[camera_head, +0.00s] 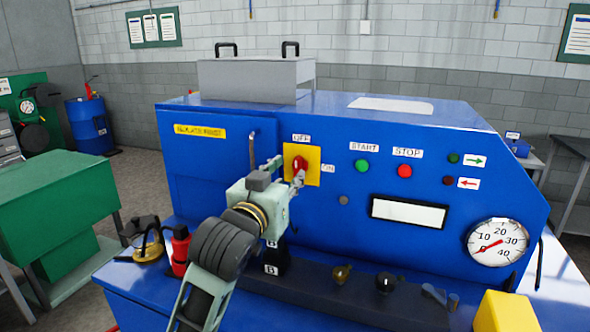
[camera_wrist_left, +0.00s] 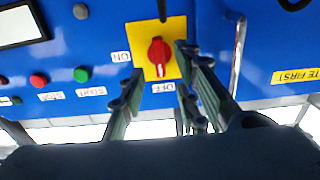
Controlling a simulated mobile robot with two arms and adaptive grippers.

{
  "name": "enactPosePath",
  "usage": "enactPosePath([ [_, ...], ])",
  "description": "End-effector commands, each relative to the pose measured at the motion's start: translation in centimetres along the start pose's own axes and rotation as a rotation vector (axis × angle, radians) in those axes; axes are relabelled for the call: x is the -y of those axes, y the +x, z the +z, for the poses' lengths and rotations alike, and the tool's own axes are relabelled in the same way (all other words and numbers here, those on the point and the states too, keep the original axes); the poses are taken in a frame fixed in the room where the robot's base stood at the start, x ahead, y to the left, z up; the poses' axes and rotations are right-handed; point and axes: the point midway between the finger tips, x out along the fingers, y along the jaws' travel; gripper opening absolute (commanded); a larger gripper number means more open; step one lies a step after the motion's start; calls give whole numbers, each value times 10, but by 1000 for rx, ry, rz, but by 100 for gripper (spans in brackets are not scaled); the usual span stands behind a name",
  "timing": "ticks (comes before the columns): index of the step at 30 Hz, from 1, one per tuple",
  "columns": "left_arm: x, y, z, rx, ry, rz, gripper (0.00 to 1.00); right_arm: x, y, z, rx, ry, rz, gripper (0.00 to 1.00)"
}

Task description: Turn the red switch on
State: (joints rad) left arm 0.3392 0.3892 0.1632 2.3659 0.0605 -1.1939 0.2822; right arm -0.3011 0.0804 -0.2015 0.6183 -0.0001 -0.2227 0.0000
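The red switch (camera_head: 299,163) is a rotary knob on a yellow square plate (camera_head: 313,154) on the blue machine's front. It also shows in the left wrist view (camera_wrist_left: 158,51), which looks at the panel upside down. The knob's white mark points toward the OFF label (camera_wrist_left: 164,87); the ON label (camera_head: 328,168) is at the plate's right in the head view. My left gripper (camera_head: 286,171) is just in front of the plate. In the left wrist view its fingers (camera_wrist_left: 160,66) are spread on either side of the knob, with nothing gripped. My right gripper is out of view.
Right of the switch are a green START button (camera_head: 361,165), a red STOP button (camera_head: 404,171) and a gauge (camera_head: 497,242). A bent metal handle (camera_head: 252,150) stands out left of the plate. Small tools lie on the ledge (camera_head: 340,302) below.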

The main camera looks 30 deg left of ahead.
Motion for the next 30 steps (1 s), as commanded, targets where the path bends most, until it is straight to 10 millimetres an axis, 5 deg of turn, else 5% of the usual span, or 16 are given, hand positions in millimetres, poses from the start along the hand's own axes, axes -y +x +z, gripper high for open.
enactPosePath([
  [7, 0, 34, -1, 2, 0, 0, 30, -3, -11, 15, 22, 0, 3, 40],
  [18, 0, 42, 0, 0, 0, 0, 30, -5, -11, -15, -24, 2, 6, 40],
  [30, 0, 41, 1, 1, 0, 0, 0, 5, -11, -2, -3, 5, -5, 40],
])
